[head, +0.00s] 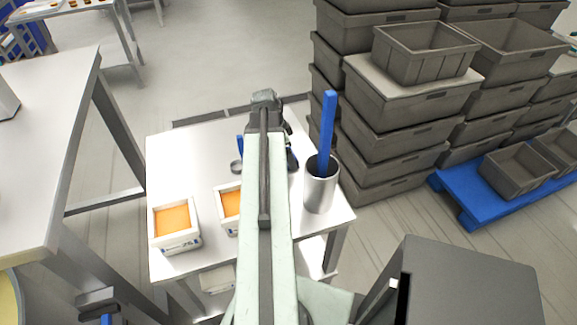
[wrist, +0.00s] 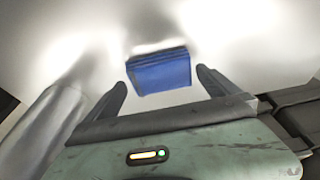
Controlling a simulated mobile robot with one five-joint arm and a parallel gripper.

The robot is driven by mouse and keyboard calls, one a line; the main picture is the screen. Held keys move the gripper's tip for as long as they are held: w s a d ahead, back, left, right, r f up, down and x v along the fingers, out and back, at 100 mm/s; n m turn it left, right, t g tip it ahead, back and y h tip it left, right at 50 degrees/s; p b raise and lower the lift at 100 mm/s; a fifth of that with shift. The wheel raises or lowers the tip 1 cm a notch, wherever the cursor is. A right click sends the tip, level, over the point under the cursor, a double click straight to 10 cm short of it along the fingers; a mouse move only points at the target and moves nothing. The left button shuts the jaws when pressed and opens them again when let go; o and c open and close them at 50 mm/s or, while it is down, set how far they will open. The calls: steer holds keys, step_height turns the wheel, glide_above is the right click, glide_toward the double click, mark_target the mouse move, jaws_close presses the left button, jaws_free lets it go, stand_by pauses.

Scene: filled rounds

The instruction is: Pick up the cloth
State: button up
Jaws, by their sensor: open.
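The cloth (wrist: 160,73) is a folded blue block with layered edges, lying on the white tabletop in the wrist view. My gripper (wrist: 161,80) is open, with its two dark fingers apart on either side of the cloth's near part. The cloth looks slightly beyond the fingertips; I cannot tell the exact height gap. In the head view a small blue patch (head: 240,146), probably the cloth, shows left of my arm. My arm hides the rest of it and most of my gripper there.
A steel canister (head: 322,188) with a blue upright item (head: 327,125) stands right of my arm. Two white boxes with orange tops (head: 174,222) (head: 230,203) sit at the table's front left. A small ring (head: 236,167) lies nearby. Grey crates (head: 395,125) are stacked behind right.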

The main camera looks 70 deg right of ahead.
steer(key=shift+s+d+f, duration=0.1)
steer(key=shift+f, duration=0.5)
steer(key=shift+r, duration=0.2)
steer(key=c, duration=1.2)
step_height(320, 180, up, 10)
steer(key=p, duration=1)
